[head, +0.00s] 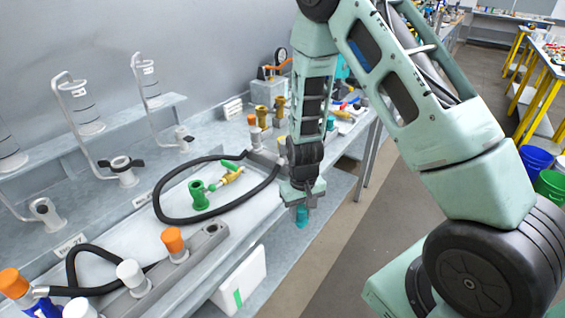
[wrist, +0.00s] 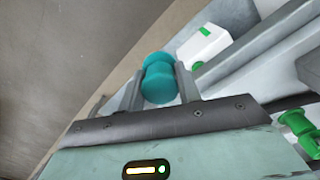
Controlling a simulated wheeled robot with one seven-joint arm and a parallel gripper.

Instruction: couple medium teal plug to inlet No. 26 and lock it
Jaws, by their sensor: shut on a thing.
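My gripper (head: 302,203) is shut on a teal plug (head: 302,217) and holds it in the air, just past the front edge of the bench. In the wrist view the teal plug (wrist: 158,82) sits between the two fingers (wrist: 160,88), with its rounded end pointing away from the palm. Several grey pipe inlets line the back of the bench: one at the left (head: 44,212), one with a black-winged collar (head: 123,170) and one farther back (head: 184,138). Their tags are too small to read, so I cannot tell which is No. 26.
A black hose (head: 160,213) loops over the bench around a green fitting (head: 199,196) and a yellow valve (head: 232,176). Orange-topped (head: 174,240) and white plugs (head: 130,272) stand at the front left. A white box with a green mark (head: 240,280) hangs below the front edge.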

